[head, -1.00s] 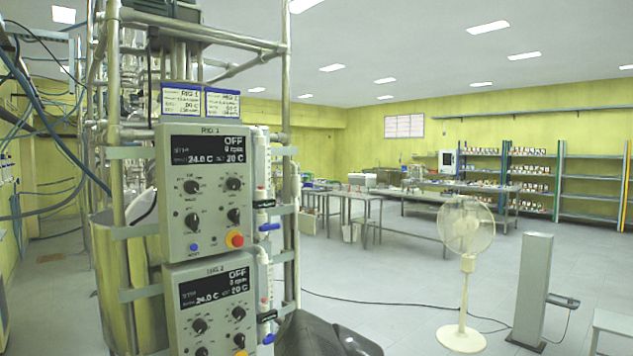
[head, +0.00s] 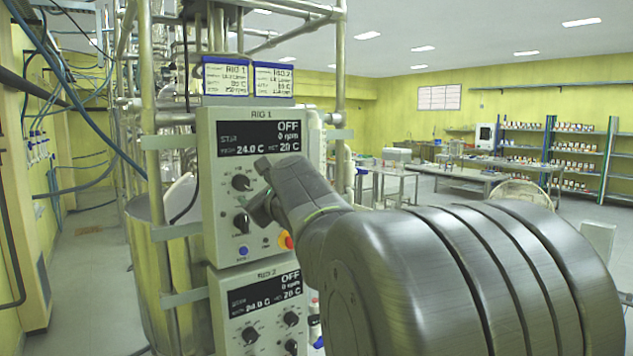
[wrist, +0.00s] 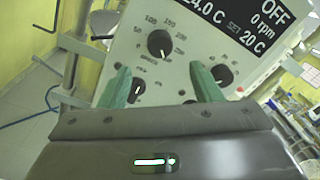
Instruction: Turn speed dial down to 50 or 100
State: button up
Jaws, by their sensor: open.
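The RIG 1 control box (head: 208,150) is a pale panel with a dark display (head: 260,138) reading OFF, 0 rpm and 20 C. In the wrist view, a black dial (wrist: 160,43) ringed by numbers such as 100, 150 and 200 is ahead of my fingertips; a short white mark shows on its lower part. Two more black knobs show there, one (wrist: 136,88) beside the left finger and one (wrist: 223,75) beside the right. My gripper (wrist: 162,80) is open and empty, with green fingers spread. In the head view my gripper (head: 259,188) is before the panel and hides its right-hand knobs.
The RIG 2 box (head: 262,310) is mounted directly below, with its own display and knobs. A red and yellow button (head: 286,240) shows beside my arm. Metal frame pipes (head: 152,120) and hoses stand left of the panel. Benches and shelves are far back.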

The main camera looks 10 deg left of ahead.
aim_at(243, 184)
jog(key=p+x, duration=0.1)
jog(key=x, duration=0.7)
jog(key=shift+w+a+p, duration=0.2)
jog(key=shift+a+p, duration=0.1)
jog(key=shift+p, duration=0.05)
jog(key=c, duration=1)
